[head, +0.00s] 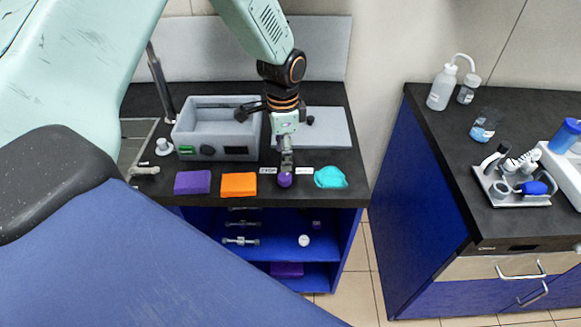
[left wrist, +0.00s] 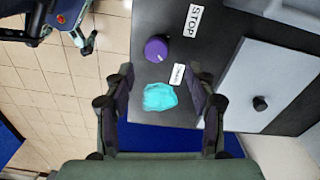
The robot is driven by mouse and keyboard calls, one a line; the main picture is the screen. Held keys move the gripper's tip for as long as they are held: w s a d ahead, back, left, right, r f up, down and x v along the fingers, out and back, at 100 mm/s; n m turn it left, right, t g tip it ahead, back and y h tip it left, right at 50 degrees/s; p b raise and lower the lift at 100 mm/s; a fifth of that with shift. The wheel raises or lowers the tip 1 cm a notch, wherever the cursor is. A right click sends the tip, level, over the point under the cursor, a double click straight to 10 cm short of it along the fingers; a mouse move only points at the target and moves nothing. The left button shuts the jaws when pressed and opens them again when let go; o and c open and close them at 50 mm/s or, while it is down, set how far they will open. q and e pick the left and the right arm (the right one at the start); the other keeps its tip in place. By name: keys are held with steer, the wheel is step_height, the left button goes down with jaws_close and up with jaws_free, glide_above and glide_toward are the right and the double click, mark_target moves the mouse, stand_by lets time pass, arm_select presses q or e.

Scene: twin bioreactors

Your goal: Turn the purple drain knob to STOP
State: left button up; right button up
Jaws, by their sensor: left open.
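The purple drain knob (head: 285,179) sits at the front edge of the black counter, between two small white labels. In the left wrist view the knob (left wrist: 157,48) is round, and the larger label (left wrist: 193,20) reads STOP. The print on the other label (left wrist: 177,73) is too small to read. My left gripper (head: 286,160) hangs over the counter by the knob in the head view. In the left wrist view its two fingers (left wrist: 162,85) are spread apart with nothing held, and the knob appears beyond their tips.
A turquoise cloth (head: 330,177) lies right of the knob; orange (head: 238,185) and purple (head: 192,182) cloths lie left. A grey box unit (head: 215,128) stands behind. A second counter (head: 450,150) with bottles and tools is at right, across a floor gap.

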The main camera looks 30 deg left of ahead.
mark_target(284, 176)
arm_select(q)
steer(key=f, duration=0.6)
steer(key=shift+s+d, duration=0.3)
steer(key=shift+w+a+f, duration=0.1)
steer(key=shift+f, duration=0.25)
steer(key=shift+a+f, duration=0.15)
steer(key=shift+d, duration=0.25)
steer(key=shift+c, duration=0.8)
steer(key=shift+a, duration=0.15)
steer(key=c, duration=1)
arm_select(e)
steer(key=shift+s+d+f, duration=0.1)
steer(key=shift+s, duration=0.1)
